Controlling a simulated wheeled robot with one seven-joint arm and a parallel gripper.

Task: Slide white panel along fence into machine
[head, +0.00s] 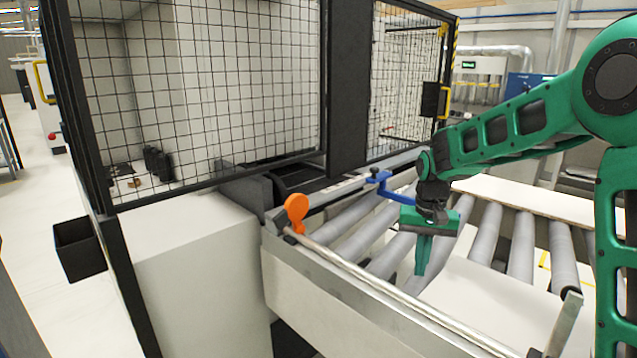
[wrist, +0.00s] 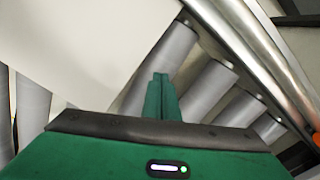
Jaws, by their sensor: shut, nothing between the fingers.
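The white panel (head: 485,305) lies flat on the rollers at the near right in the head view. It also shows at the upper left of the wrist view (wrist: 85,45). The fence (head: 400,302), a long metal rail, runs along the near side of the rollers; it crosses the upper right of the wrist view (wrist: 240,45). My gripper (head: 422,268) points down over the rollers, on the machine side of the panel's edge. Its fingers (wrist: 160,90) are together and empty. I cannot tell whether they touch the panel. The machine opening (head: 290,178) is at the left of the rollers.
An orange knob (head: 297,208) stands at the fence's machine end. A blue bracket (head: 385,188) stands at the far side of the rollers. Another pale board (head: 545,195) lies behind my gripper. Mesh guards (head: 220,80) enclose the machine. Bare rollers (head: 350,235) lie between gripper and machine.

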